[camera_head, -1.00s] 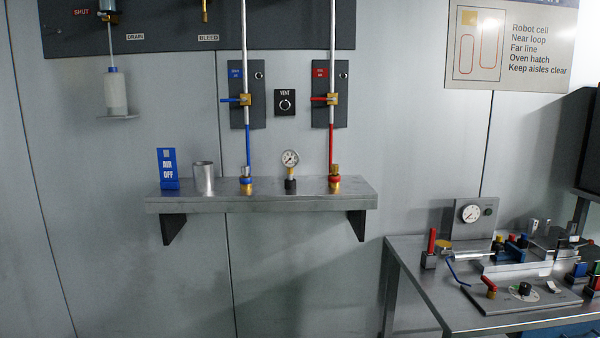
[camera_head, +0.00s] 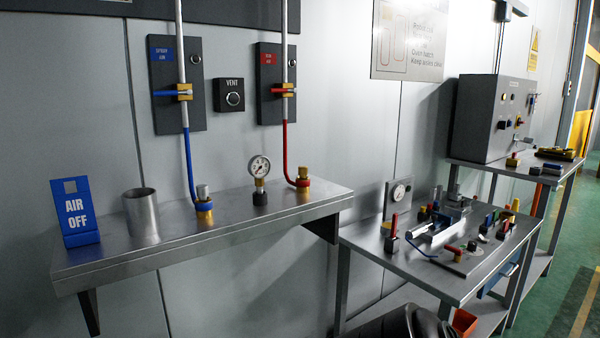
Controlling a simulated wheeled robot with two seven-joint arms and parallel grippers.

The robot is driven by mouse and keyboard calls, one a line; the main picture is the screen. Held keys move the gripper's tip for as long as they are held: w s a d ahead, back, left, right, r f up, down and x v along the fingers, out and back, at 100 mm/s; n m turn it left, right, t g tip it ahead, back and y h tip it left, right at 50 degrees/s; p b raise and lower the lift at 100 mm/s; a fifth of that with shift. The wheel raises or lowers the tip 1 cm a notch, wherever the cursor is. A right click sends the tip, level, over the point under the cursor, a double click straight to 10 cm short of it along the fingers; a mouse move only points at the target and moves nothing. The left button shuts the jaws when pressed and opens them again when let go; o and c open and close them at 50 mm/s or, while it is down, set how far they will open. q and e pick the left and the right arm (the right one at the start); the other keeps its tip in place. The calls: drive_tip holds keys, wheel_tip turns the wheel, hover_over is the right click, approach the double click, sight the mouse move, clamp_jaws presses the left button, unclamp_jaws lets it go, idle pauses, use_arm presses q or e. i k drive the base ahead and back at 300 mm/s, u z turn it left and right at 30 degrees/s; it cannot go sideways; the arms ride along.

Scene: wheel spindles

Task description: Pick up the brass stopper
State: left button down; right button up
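No loose piece stands out clearly as the brass stopper. On the wall shelf (camera_head: 240,222), a small brass-coloured cylinder (camera_head: 303,172) stands at the red hose's brass fitting (camera_head: 298,183). A paler, silvery cylinder (camera_head: 203,191) stands at the blue hose's brass fitting (camera_head: 204,206). I cannot tell whether either cylinder is separate from its fitting. A small gauge (camera_head: 259,167) with a brass stem stands on a dark base between the hoses. Neither of my grippers shows.
A steel cup (camera_head: 141,215) and a blue AIR OFF sign (camera_head: 76,212) stand on the shelf's left. Blue (camera_head: 172,93) and red (camera_head: 284,90) valve handles are above. A cluttered steel bench (camera_head: 385,255) stands right; a grey control box (camera_head: 490,118) is beyond it.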

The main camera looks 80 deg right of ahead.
sight(302, 170)
drive_tip(key=z, duration=0.95)
drive_tip(key=i, duration=0.95)
drive_tip(key=z, duration=1.05)
